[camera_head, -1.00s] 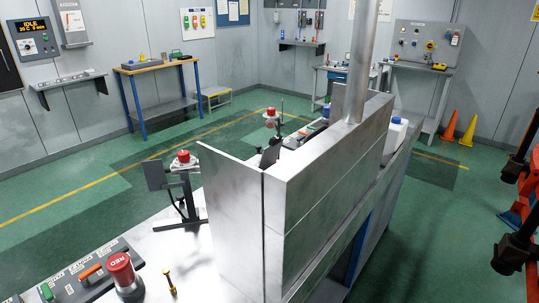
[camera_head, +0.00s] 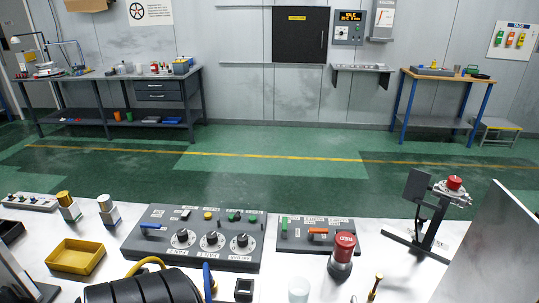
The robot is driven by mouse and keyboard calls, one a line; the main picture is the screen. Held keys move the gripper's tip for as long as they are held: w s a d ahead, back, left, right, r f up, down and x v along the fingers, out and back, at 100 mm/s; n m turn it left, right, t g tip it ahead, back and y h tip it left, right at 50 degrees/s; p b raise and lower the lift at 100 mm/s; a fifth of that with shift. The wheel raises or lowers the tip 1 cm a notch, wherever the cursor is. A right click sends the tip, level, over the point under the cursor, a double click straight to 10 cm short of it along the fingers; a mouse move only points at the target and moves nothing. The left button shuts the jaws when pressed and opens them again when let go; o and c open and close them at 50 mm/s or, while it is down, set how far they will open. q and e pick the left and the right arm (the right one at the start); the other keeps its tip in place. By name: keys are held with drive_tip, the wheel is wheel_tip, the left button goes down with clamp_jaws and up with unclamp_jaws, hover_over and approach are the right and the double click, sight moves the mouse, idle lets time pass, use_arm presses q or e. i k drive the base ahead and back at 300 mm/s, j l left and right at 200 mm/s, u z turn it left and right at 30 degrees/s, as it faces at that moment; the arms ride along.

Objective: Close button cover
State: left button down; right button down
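A red button (camera_head: 454,183) sits on a tilted silver housing (camera_head: 452,194) atop a dark stand (camera_head: 430,230) at the right of the bench. A dark grey flat plate (camera_head: 416,187), seemingly the button cover, stands upright to the left of the button, apart from it, leaving the red top exposed. Neither of my grippers shows in the head view.
A metal panel (camera_head: 505,240) rises right of the stand. On the white bench are a red cylinder (camera_head: 342,250), control boxes (camera_head: 195,238) (camera_head: 290,235), a yellow tray (camera_head: 75,257) and a black ribbed cylinder (camera_head: 145,288). Green floor beyond is clear.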

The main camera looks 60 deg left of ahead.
sight(237, 217)
drive_tip(key=u, duration=2)
